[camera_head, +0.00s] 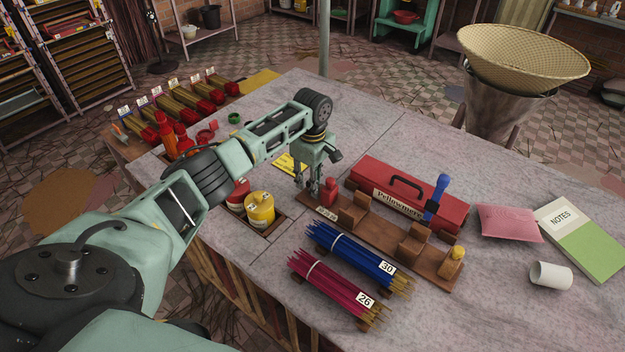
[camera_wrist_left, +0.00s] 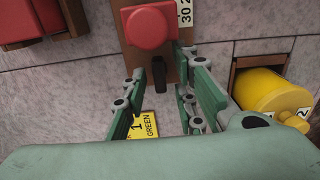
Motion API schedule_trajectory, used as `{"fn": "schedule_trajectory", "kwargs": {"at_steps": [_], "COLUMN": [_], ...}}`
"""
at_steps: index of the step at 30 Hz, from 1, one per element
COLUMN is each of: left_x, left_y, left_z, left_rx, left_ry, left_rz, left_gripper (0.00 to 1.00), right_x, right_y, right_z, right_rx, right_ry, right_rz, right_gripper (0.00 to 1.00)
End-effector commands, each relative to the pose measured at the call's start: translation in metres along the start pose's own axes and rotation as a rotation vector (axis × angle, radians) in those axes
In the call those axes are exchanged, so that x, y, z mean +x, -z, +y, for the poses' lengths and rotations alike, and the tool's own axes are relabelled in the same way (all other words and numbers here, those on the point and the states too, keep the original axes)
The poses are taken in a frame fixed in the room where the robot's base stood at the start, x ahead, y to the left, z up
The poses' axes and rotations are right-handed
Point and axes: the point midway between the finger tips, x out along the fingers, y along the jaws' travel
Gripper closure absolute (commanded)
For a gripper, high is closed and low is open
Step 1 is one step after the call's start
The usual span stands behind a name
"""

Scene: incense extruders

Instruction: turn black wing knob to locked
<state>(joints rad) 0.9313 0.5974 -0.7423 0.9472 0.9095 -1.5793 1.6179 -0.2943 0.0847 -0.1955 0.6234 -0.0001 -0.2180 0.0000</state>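A small black part, which looks like the wing knob (camera_wrist_left: 160,73), shows in the left wrist view just below a red block-like piece (camera_wrist_left: 148,27) on a wooden base. In the head view the red piece (camera_head: 329,191) stands at the left end of the long wooden rack (camera_head: 383,238); the knob cannot be made out there. My left gripper (camera_head: 312,186) points down beside the red piece. In the left wrist view its fingers (camera_wrist_left: 162,80) are apart, one on each side of the knob. I cannot tell whether either finger touches it. My right gripper is not in view.
A red Pellowmere box (camera_head: 408,190) stands behind the rack, with a blue-handled tool (camera_head: 437,195) upright near it. Blue (camera_head: 345,250) and magenta (camera_head: 325,280) stick bundles lie in front. A yellow jar (camera_head: 260,209) sits in a recess left of the rack.

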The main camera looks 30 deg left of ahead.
Motion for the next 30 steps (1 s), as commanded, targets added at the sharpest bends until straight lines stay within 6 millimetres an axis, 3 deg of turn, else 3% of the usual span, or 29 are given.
{"fn": "schedule_trajectory", "kwargs": {"at_steps": [8,20,30], "left_x": [0.000,-0.002,-0.004], "left_y": [0.000,-0.001,-0.001], "left_z": [0.000,0.000,0.000], "left_rx": [0.000,0.019,0.200], "left_ry": [-0.001,-0.001,-0.001], "left_rz": [0.000,-0.002,-0.004], "left_gripper": [1.00,1.00,1.00], "right_x": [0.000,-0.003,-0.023], "right_y": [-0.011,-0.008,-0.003], "right_z": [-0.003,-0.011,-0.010], "right_rx": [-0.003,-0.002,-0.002], "right_ry": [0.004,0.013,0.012], "right_rz": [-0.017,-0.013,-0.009], "right_gripper": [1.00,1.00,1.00]}}
